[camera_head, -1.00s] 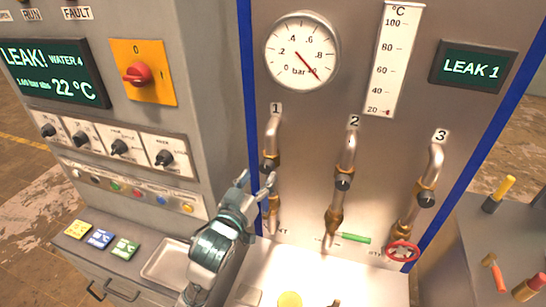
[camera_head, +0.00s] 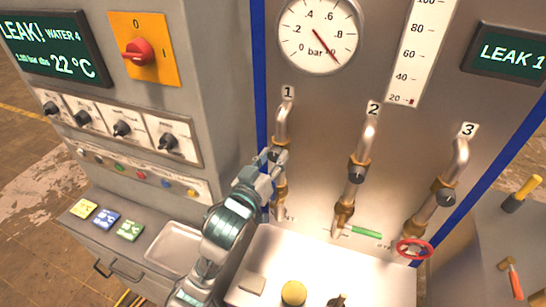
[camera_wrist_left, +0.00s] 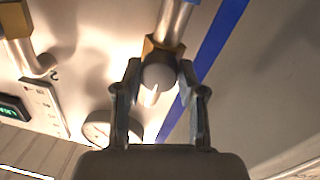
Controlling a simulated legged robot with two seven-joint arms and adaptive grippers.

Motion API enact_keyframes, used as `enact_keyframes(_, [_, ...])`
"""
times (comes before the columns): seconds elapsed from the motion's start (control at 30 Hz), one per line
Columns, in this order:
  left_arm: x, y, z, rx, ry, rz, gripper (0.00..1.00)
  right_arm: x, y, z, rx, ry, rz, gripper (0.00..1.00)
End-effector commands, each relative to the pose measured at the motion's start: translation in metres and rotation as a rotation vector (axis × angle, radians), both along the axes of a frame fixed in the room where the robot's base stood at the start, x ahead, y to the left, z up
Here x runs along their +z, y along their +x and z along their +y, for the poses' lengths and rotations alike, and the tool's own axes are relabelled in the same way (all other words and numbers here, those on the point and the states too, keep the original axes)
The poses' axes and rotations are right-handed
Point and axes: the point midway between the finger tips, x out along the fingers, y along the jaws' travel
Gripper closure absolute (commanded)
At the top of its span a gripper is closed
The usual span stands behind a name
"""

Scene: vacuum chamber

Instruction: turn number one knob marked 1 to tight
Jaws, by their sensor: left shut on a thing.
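The number 1 label (camera_head: 288,92) is above the leftmost bent pipe (camera_head: 281,124) on the steel panel. My left gripper (camera_head: 274,160) is at the brass fitting on this pipe and largely hides the knob in the head view. In the left wrist view the round grey knob (camera_wrist_left: 157,77) sits between the two fingers of the left gripper (camera_wrist_left: 160,70), below a brass collar (camera_wrist_left: 160,48). The gripper is shut on the knob. The right gripper is out of view. A screen reads "LEAK 1" (camera_head: 507,57).
A control cabinet (camera_head: 215,60) stands close on the left. A white shelf (camera_head: 330,270) lies below the pipes.

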Motion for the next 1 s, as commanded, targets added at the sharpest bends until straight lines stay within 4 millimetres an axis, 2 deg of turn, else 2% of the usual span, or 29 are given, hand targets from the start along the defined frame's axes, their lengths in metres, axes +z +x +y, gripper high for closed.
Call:
enact_keyframes(0.2, [0.001,0.003,0.001,0.013,0.007,-0.003,0.95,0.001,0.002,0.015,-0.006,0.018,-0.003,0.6])
enact_keyframes(0.47, [0.004,0.002,0.0,0.012,0.087,-0.029,0.95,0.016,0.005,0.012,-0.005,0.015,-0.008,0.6])
enact_keyframes(1.0, [0.008,0.002,-0.001,0.011,0.531,-0.176,0.95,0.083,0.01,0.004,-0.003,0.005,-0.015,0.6])
